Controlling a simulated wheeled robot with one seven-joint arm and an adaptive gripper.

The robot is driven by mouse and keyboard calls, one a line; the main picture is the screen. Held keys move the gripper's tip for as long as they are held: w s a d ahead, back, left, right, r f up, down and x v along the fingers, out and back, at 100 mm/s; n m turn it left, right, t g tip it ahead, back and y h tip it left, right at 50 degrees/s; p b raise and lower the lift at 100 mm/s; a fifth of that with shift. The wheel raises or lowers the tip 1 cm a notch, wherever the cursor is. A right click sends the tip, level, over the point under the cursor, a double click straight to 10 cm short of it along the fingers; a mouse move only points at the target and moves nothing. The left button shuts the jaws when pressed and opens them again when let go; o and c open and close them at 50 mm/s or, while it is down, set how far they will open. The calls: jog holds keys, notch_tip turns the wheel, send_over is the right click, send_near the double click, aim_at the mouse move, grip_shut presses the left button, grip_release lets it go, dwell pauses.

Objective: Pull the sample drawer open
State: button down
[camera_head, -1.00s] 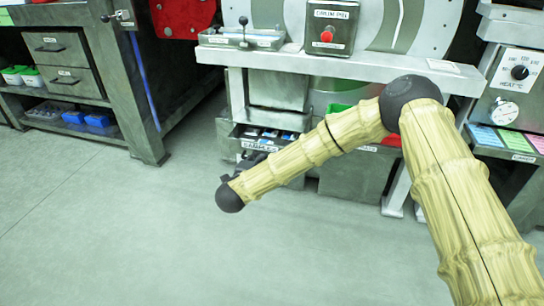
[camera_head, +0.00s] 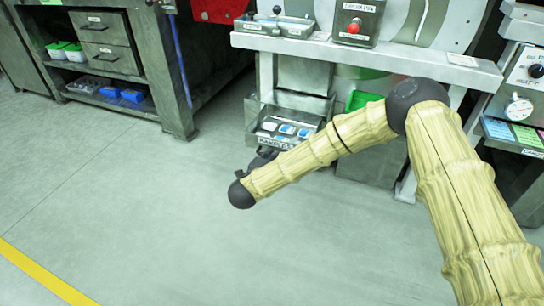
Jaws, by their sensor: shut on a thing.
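The sample drawer (camera_head: 252,128) is the grey metal tray under the machine's white ledge. It stands out from the machine, and blue and white sample items (camera_head: 285,129) show inside it. A partly covered white label is on its front. My gripper (camera_head: 264,157) is dark and small at the drawer's front, mostly behind my wrist. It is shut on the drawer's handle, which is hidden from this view.
The machine's white ledge (camera_head: 400,62) runs above the drawer. A green bin (camera_head: 362,100) is to the drawer's right. A workbench (camera_head: 160,70) with drawers stands at the left. The floor (camera_head: 150,220) in front is clear, with a yellow line (camera_head: 40,272) at bottom left.

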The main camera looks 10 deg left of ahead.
jog(key=shift+s+a+f, duration=0.15)
jog(key=shift+s+a, duration=0.05)
jog(key=shift+s, duration=0.1)
jog(key=c, duration=1.8)
grip_release()
jog(key=shift+d, duration=0.1)
jog(key=v, duration=1.2)
jog(key=shift+d, duration=0.15)
